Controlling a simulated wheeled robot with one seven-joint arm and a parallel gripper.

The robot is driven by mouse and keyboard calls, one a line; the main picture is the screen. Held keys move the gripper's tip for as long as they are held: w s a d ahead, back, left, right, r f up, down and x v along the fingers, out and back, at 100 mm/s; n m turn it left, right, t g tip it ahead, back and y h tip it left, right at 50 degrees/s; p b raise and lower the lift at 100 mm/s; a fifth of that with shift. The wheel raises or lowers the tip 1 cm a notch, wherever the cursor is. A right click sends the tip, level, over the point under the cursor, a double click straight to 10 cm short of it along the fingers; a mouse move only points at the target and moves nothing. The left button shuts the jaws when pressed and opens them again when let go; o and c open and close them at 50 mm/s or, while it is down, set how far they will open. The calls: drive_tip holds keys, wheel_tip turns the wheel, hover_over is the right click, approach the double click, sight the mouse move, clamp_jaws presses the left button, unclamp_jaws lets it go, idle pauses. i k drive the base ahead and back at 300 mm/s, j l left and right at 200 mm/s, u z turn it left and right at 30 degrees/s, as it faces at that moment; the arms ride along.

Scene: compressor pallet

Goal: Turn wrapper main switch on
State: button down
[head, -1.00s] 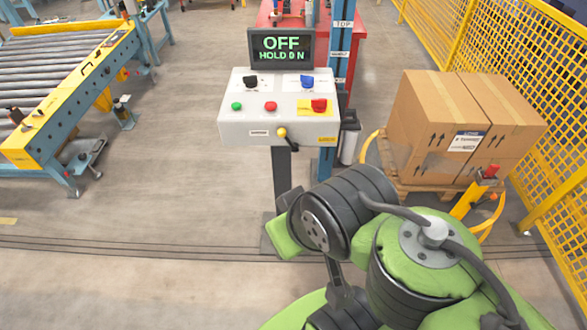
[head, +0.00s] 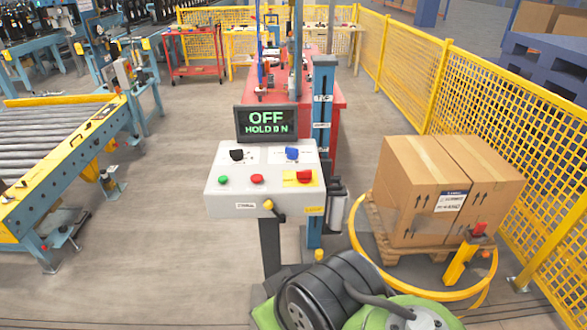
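The wrapper control panel (head: 262,180) is a light grey box on a dark post, in the middle of the head view. Its display (head: 266,123) reads "OFF" with "HOLD" and "ON" below. The sloped top has a black knob (head: 237,155), a blue knob (head: 292,153), a green button (head: 223,180), a red button (head: 257,179) and a red switch (head: 304,176) on a yellow plate. Part of my arm shows at the bottom; my gripper is out of view.
Stacked cartons (head: 447,190) stand on a pallet at the right, with a yellow ring (head: 357,240) around its base. A yellow mesh fence (head: 480,100) runs behind. A roller conveyor (head: 55,155) is at the left. Floor in front of the panel's left side is clear.

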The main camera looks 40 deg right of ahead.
sight(303, 176)
drive_tip(key=i+j+z, duration=0.1)
drive_tip(key=z, duration=0.3)
drive_tip(key=i+j+z, duration=0.1)
drive_tip(key=j+z, duration=0.3)
drive_tip(key=i, duration=0.55)
drive_tip(key=i+l+u, duration=0.2)
drive_tip(key=i+l, duration=0.15)
drive_tip(key=i, duration=0.15)
